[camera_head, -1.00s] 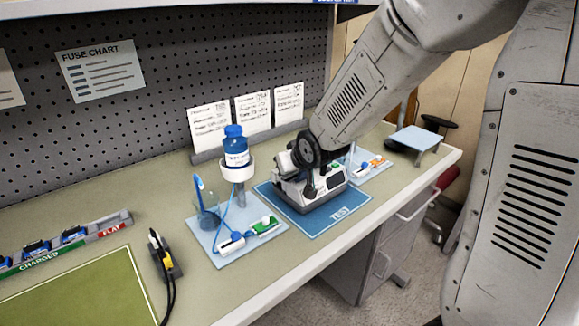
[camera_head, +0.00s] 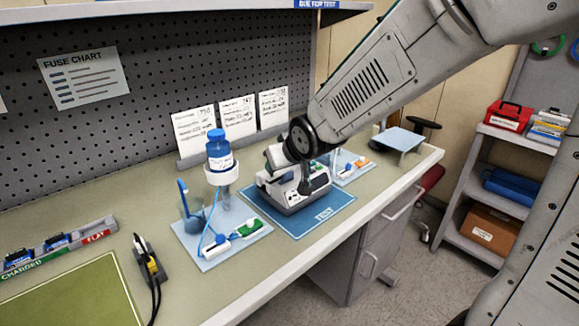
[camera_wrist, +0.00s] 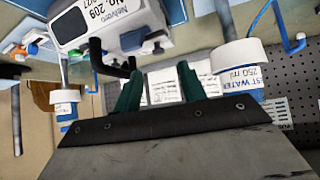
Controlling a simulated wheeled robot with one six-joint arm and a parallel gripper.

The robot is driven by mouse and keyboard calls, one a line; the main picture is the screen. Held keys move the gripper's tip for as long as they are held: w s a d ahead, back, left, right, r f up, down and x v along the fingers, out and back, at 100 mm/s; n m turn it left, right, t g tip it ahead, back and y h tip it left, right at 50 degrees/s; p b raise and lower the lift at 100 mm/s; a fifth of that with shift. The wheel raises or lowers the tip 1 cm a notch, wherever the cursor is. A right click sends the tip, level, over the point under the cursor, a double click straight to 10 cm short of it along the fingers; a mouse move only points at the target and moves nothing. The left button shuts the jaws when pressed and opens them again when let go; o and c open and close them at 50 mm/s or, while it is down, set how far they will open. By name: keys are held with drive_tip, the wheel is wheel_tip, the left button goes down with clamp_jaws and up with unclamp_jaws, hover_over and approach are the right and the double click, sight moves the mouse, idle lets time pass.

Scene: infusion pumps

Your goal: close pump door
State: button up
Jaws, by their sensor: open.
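The pump (camera_head: 292,200) is a white and grey box on the blue TEST mat (camera_head: 325,216). A pale tilted part shows at its upper left, but I cannot tell for sure how the door stands. In the wrist view the pump (camera_wrist: 95,22) is at the top, turned over in the picture, with a label and a black handle. My gripper (camera_wrist: 160,88) shows two green fingers, apart with nothing between them, just below the pump in that view. In the head view my wrist covers part of the pump and hides the fingers.
A bottle of test water (camera_head: 219,152) stands in a white holder left of the pump, on a pale mat (camera_head: 205,258) with tubing. Cards (camera_head: 238,117) stand behind. Another pale mat with small parts (camera_head: 352,162) lies to the right. A shelf (camera_head: 490,190) stands at far right.

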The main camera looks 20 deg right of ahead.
drive_tip(key=shift+s+d+r, duration=0.1)
drive_tip(key=shift+s+d, duration=0.05)
drive_tip(key=shift+d, duration=0.05)
